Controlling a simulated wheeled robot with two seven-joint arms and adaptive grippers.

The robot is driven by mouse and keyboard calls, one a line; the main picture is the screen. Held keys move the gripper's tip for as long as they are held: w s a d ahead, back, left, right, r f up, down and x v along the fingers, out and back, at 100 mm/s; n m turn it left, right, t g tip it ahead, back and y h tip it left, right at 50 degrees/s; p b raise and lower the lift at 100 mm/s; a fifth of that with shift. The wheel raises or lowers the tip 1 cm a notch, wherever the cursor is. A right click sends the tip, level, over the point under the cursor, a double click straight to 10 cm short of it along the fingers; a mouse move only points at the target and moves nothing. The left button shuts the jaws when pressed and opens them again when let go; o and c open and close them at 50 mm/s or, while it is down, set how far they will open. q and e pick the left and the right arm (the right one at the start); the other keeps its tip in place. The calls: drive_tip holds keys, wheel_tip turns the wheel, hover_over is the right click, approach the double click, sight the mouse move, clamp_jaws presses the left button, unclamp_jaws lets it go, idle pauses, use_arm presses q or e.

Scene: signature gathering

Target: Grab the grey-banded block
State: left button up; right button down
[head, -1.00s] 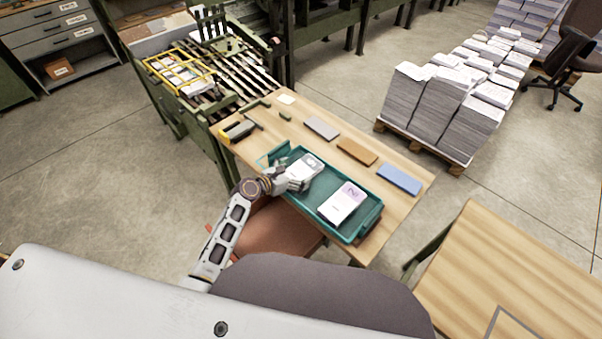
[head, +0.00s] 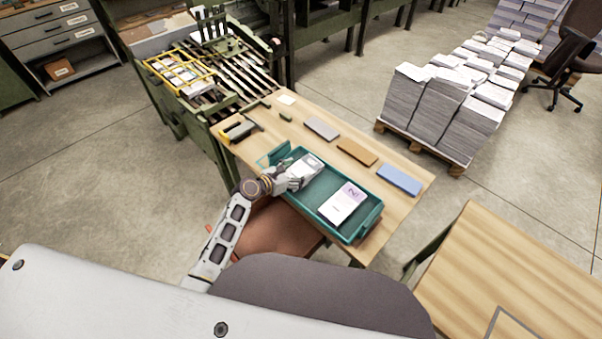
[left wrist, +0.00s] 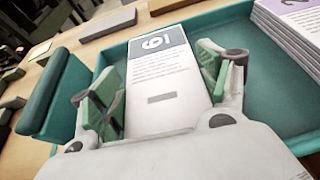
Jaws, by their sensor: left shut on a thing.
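The grey-banded block (head: 308,165), a white paper stack with a grey band across one end, is in the left part of the teal tray (head: 368,226). In the left wrist view the block (left wrist: 160,85) shows its printed top and a number on the grey band. My left gripper (head: 295,179) is at its near-left end. In the left wrist view the green-padded fingers of the gripper (left wrist: 158,82) are on both sides of the block, shut on it. The block's underside is hidden. My right gripper is out of view.
A purple-banded block (head: 341,205) lies in the tray's right part. Grey (head: 321,128), brown (head: 357,151) and blue (head: 399,179) slabs lie along the table behind the tray. A yellow-and-black tool (head: 238,131) lies at the left. A brown seat (head: 270,235) is below the near edge.

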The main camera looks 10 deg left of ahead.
sight(296, 174)
use_arm(q)
drive_tip(key=shift+s+f, duration=0.15)
drive_tip(key=shift+f, duration=0.15)
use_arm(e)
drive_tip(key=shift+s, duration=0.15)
use_arm(q)
drive_tip(key=shift+r, duration=0.45)
wheel_tip(296, 174, up, 8)
drive_tip(key=shift+r+p, duration=0.15)
drive_tip(key=shift+p, duration=1)
drive_tip(key=shift+r, duration=0.55)
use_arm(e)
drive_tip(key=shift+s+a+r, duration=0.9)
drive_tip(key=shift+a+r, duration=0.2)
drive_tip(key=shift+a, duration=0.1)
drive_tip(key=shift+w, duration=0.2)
